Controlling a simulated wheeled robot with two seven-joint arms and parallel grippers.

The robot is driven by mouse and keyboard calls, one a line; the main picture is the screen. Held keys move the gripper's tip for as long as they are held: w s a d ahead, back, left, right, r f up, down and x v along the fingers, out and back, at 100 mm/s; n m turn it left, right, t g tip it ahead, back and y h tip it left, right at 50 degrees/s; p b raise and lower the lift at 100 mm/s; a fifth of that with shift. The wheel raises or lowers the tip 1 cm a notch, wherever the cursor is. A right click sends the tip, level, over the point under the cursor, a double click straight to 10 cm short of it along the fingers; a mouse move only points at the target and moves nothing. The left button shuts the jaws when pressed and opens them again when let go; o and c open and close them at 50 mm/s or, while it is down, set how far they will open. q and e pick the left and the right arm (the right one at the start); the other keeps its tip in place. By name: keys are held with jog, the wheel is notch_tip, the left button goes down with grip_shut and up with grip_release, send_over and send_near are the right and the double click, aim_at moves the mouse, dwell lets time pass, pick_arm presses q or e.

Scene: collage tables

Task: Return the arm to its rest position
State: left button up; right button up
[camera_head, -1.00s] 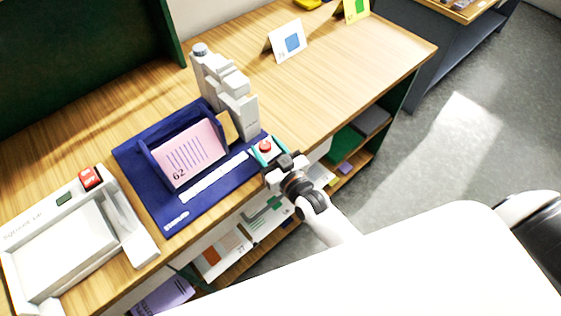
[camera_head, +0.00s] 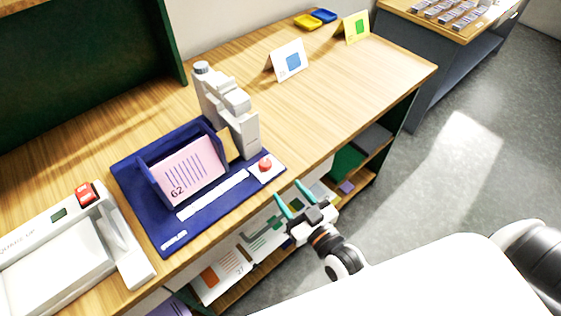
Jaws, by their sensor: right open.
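My right gripper (camera_head: 293,200) is open and empty, with two teal fingertips spread apart. It hangs in front of the table's front edge, over the lower shelf side, apart from the red button (camera_head: 265,165). The button sits on a white pad at the right corner of a dark blue mat (camera_head: 165,226). My right arm (camera_head: 342,260) comes up from the lower middle of the view, partly hidden behind a white part of my body. My left gripper does not show.
A pink card marked 62 (camera_head: 190,170) stands in a blue holder beside a grey device (camera_head: 228,112). A white machine with a red switch (camera_head: 86,193) stands at the left. Tent cards (camera_head: 288,61) stand farther back. The table (camera_head: 350,85) is clear at right.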

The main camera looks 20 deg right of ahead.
jog(key=s+d+f+g+h, duration=0.1)
jog(key=s+f+g, duration=0.25)
jog(key=f, duration=0.65)
jog(key=s+d+f+g, duration=0.15)
jog(key=s+f, duration=0.25)
jog(key=f, duration=0.6)
jog(key=s+f+g+h, duration=0.1)
jog(key=s+f+g, duration=0.25)
jog(key=f, duration=0.65)
jog(key=s+d+f+g+h, duration=0.1)
jog(key=s+d+f+g, duration=0.1)
jog(key=s+f+g, duration=0.2)
jog(key=s+d+f+g, duration=0.2)
jog(key=s+f+g, duration=0.2)
jog(key=s+f, duration=0.6)
jog(key=s, duration=0.7)
jog(key=shift+s+f+h, duration=0.15)
jog(key=shift+s+h, duration=0.15)
jog(key=shift+h, duration=0.1)
